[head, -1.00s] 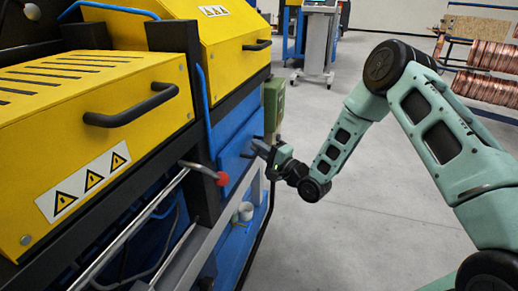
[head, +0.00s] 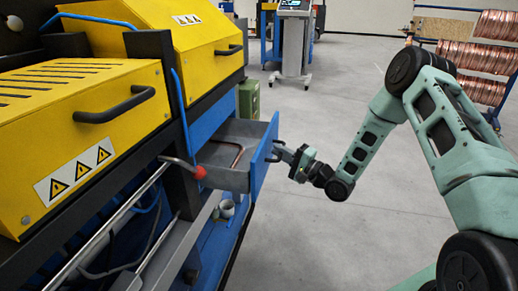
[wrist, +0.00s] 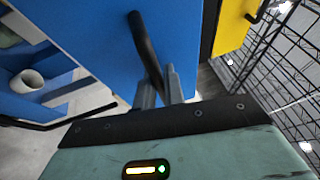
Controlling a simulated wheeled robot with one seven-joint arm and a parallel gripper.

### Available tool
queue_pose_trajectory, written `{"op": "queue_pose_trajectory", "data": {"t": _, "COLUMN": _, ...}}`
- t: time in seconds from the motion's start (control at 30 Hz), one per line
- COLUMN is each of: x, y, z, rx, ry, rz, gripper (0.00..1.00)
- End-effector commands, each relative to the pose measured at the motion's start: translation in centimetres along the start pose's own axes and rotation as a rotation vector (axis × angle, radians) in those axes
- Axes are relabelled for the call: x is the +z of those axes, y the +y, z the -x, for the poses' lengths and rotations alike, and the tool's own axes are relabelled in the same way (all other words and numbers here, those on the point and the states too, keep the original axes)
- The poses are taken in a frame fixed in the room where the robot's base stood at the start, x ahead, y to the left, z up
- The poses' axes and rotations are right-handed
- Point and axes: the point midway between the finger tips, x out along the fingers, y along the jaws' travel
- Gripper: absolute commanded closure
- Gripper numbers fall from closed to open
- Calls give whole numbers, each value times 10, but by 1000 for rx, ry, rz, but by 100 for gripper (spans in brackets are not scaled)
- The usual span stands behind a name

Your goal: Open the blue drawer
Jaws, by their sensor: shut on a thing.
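The blue drawer (head: 263,155) stands pulled out from the machine in the head view. Its grey inside shows, with a copper-coloured tube (head: 237,156) lying in it. My gripper (head: 278,150) is at the drawer's front, shut on its dark handle. In the wrist view the blue drawer front (wrist: 90,45) fills the upper left. The black handle (wrist: 146,50) runs down between the fingers of my gripper (wrist: 162,88). The exact finger contact is small in the head view.
The machine has yellow covers (head: 75,95) with black handles, and a lever with a red knob (head: 199,172) is left of the drawer. Copper coils (head: 480,55) stand at the back right. The grey floor (head: 330,240) around my arm is clear.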

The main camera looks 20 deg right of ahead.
Motion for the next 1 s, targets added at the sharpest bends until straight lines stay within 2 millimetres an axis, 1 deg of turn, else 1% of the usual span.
{"op": "queue_pose_trajectory", "data": {"t": 0.03, "x": -7, "y": -4, "z": 14, "rx": 2, "ry": 5, "rz": -1, "gripper": 100}}
{"op": "queue_pose_trajectory", "data": {"t": 0.2, "x": -22, "y": -11, "z": 51, "rx": 2, "ry": 4, "rz": -1, "gripper": 100}}
{"op": "queue_pose_trajectory", "data": {"t": 0.3, "x": -28, "y": -14, "z": 68, "rx": 2, "ry": 4, "rz": -1, "gripper": 100}}
{"op": "queue_pose_trajectory", "data": {"t": 0.5, "x": -38, "y": -18, "z": 93, "rx": 2, "ry": 2, "rz": -1, "gripper": 100}}
{"op": "queue_pose_trajectory", "data": {"t": 0.7, "x": -42, "y": -20, "z": 104, "rx": 1, "ry": 0, "rz": -1, "gripper": 100}}
{"op": "queue_pose_trajectory", "data": {"t": 1.0, "x": -43, "y": -20, "z": 106, "rx": 2, "ry": -1, "rz": -1, "gripper": 100}}
